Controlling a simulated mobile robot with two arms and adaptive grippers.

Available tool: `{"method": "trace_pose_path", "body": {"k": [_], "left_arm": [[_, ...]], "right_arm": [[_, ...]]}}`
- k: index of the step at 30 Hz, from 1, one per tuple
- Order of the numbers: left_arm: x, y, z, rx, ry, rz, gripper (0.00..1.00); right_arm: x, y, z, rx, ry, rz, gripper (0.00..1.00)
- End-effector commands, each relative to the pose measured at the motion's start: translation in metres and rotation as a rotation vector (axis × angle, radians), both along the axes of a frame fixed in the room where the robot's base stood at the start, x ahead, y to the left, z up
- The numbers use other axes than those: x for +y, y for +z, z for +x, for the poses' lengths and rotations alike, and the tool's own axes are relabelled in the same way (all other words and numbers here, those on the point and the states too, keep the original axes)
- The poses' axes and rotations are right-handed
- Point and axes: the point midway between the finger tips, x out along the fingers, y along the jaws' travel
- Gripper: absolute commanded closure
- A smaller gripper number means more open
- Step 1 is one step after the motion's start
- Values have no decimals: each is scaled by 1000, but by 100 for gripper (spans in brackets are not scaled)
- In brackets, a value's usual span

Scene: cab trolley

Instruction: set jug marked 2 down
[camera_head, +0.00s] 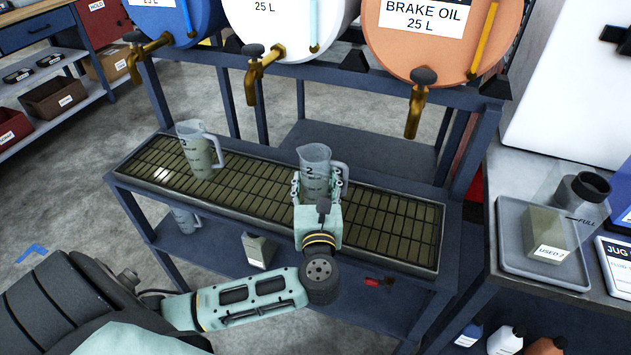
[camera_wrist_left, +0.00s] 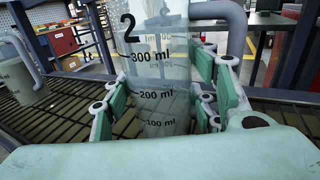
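The jug marked 2 (camera_head: 315,165) is a clear measuring jug, upright over the middle of the drip tray's grating. In the left wrist view the jug (camera_wrist_left: 160,75) shows its 2 and its ml scale close up. My left gripper (camera_head: 318,188) has its fingers on both sides of the jug and appears shut on it. The fingers also show in the left wrist view (camera_wrist_left: 165,108). The jug's base is hidden behind the gripper, so I cannot tell whether it touches the grating. My right gripper is not in view.
The drip tray (camera_head: 405,230) has bare grating on both sides. Another jug (camera_head: 198,150) stands on its left part. Brass taps (camera_head: 418,105) hang from drums above the trolley. A bench at the right holds a grey tray (camera_head: 515,250) with a container marked USED 2 (camera_head: 555,225).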

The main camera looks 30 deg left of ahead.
Motion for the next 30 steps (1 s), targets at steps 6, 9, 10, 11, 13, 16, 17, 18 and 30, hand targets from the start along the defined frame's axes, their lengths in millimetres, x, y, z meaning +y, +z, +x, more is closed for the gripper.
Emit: {"method": "trace_pose_path", "body": {"k": [6,9,10,11,13,16,17,18,30], "left_arm": [[0,0,0,1,-1,1,30],[0,0,0,1,-1,1,30],[0,0,0,1,-1,1,30],[0,0,0,1,-1,1,30],[0,1,0,1,-1,1,30],[0,5,0,0,-1,1,30],[-1,6,-1,1,-2,0,30],[-5,3,-5,3,-3,-1,30],[-52,2,-71,4,-2,-5,30]], "right_arm": [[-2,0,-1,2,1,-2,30],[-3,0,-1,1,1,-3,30],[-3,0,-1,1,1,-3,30],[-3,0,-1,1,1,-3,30],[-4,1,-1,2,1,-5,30],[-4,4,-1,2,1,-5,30],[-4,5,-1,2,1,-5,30],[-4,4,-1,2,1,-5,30],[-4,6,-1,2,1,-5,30]]}}
